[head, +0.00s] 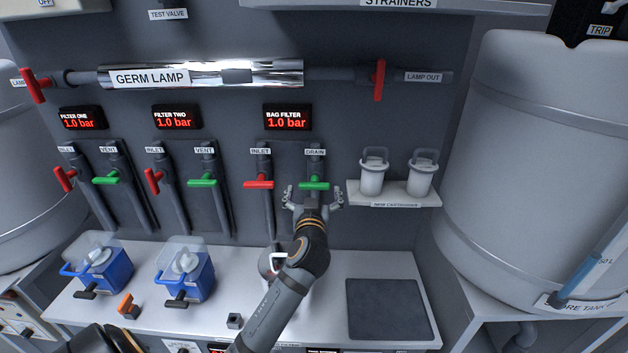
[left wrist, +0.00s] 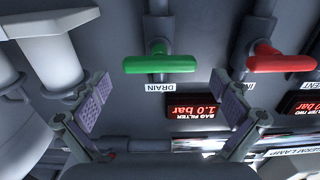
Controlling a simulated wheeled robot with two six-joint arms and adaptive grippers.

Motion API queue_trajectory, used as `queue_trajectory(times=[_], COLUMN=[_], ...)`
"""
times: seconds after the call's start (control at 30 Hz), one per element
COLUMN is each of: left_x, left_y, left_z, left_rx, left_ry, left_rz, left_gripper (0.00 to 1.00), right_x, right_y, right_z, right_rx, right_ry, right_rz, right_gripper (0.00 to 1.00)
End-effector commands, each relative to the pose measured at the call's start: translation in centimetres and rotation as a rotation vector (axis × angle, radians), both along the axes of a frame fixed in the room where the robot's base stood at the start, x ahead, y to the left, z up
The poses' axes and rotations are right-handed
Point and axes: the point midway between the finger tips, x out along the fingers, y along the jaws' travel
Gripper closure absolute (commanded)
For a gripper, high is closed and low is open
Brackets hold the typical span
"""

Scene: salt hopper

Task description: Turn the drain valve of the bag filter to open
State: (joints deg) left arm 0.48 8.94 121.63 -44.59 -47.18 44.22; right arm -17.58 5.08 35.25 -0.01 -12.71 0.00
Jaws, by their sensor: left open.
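The bag filter's drain valve has a green handle (head: 314,185), set crosswise on its vertical pipe under the DRAIN label (head: 315,152). In the left wrist view, which is upside down, the green handle (left wrist: 160,64) lies level between and beyond my fingers. My left gripper (head: 312,198) is open and empty, its fingers spread either side of the handle. The wrist view also shows the open fingers (left wrist: 163,100), apart from the handle. My right gripper is not in view.
The red inlet handle (head: 258,184) is close on the left. A shelf (head: 395,204) with two white cartridges (head: 372,175) is close on the right. The bag filter display (head: 287,117) reads 1.0 bar. A dark mat (head: 388,309) lies on the bench below.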

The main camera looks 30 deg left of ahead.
Motion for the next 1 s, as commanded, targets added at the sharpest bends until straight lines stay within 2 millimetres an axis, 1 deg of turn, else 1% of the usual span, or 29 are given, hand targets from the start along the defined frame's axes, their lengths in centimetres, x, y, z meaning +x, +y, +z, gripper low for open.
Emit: queue_trajectory(times=[0.03, 0.1, 0.17, 0.3, 0.53, 0.9, 0.93, 1.0], left_x=[0.8, 1.7, 2.2, 2.9, 2.9, 2.9, 2.9, 2.9], left_y=[0.6, 1.0, 1.4, 1.8, 1.8, 1.8, 1.8, 1.8], left_z=[0.4, 0.3, 0.2, 0.0, 0.0, 0.0, 0.0, -0.1], left_rx=[0.004, 0.002, 0.001, 0.0, 0.0, -0.001, -0.001, -0.002], left_ry=[0.0, 0.0, -0.001, 0.0, 0.0, 0.001, 0.0, -0.001], left_rz=[0.001, 0.0, -0.001, -0.001, -0.001, -0.001, -0.001, -0.001], left_gripper=[0.0, 0.0, 0.0, 0.0, 0.0, 0.5, 0.52, 0.52], right_x=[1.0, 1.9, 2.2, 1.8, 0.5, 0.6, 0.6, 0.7], right_y=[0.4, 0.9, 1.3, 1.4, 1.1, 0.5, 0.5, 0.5], right_z=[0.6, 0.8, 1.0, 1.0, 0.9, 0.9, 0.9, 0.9], right_rx=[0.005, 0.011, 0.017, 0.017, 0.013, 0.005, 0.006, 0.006], right_ry=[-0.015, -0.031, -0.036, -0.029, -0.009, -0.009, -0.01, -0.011], right_rz=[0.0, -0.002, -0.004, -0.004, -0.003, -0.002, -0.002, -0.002], right_gripper=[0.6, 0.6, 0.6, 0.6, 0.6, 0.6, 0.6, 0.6])
